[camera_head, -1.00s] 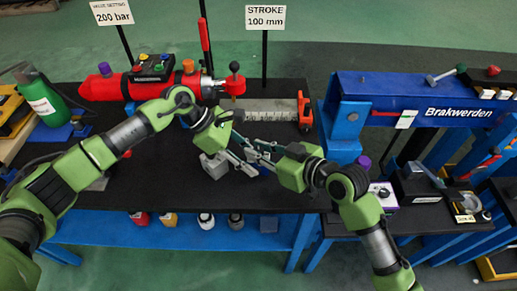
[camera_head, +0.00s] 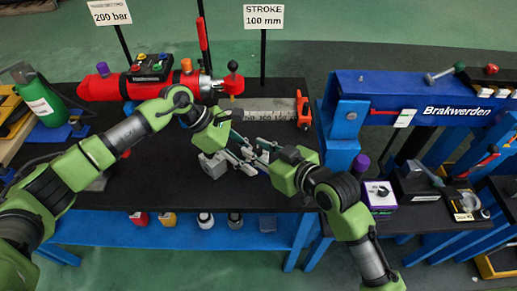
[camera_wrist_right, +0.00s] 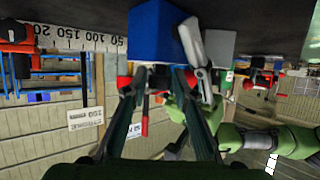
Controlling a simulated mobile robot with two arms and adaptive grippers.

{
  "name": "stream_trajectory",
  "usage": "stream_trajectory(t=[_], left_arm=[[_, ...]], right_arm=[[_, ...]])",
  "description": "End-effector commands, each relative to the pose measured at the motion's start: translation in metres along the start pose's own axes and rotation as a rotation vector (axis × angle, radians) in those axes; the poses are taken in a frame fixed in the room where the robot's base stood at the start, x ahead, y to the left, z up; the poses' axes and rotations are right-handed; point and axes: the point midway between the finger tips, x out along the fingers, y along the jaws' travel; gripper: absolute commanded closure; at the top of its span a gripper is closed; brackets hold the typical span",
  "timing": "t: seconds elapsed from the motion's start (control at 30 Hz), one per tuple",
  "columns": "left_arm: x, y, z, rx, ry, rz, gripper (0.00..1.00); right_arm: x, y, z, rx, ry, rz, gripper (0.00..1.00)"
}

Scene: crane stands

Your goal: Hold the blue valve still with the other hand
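A blue block, which I take for the blue valve (camera_wrist_right: 157,32), hangs from the dark table top at the top of the inverted right wrist view, beyond my right fingertips. In the head view the grippers mostly hide it. My right gripper (camera_wrist_right: 160,72) has its two fingers apart with a gap between them. In the head view my right gripper (camera_head: 244,152) reaches in from the right, close to my left gripper (camera_head: 238,160). A pale finger of the left gripper shows beside the blue block in the wrist view; its closure is unclear. A grey block (camera_head: 212,166) sits beside the left gripper.
A red cylinder (camera_head: 103,87) with a button box (camera_head: 150,67) and a ruler strip (camera_head: 262,115) lie behind the grippers. A blue press frame (camera_head: 415,85) stands at the right. The table's front middle is clear.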

Motion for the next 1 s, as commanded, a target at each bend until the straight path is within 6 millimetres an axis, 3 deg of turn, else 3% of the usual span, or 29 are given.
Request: stream_trajectory(t=[0.17, 0.5, 0.7, 1.0], left_arm=[[0.000, 0.000, -0.001, -0.001, 0.001, 0.000, 0.95], [0.000, 0.000, -0.001, 0.000, 0.001, 0.000, 0.95], [0.000, 0.000, -0.001, 0.000, 0.001, 0.000, 0.95], [0.000, 0.000, -0.001, 0.000, 0.001, 0.000, 0.95]], right_arm=[[-0.012, 0.001, 0.001, -0.001, -0.001, 0.001, 0.74], [-0.081, 0.001, 0.001, -0.003, -0.002, 0.001, 0.74], [-0.111, 0.000, 0.001, -0.001, -0.002, 0.001, 0.74], [-0.120, 0.000, 0.000, 0.000, 0.000, 0.000, 0.74]])
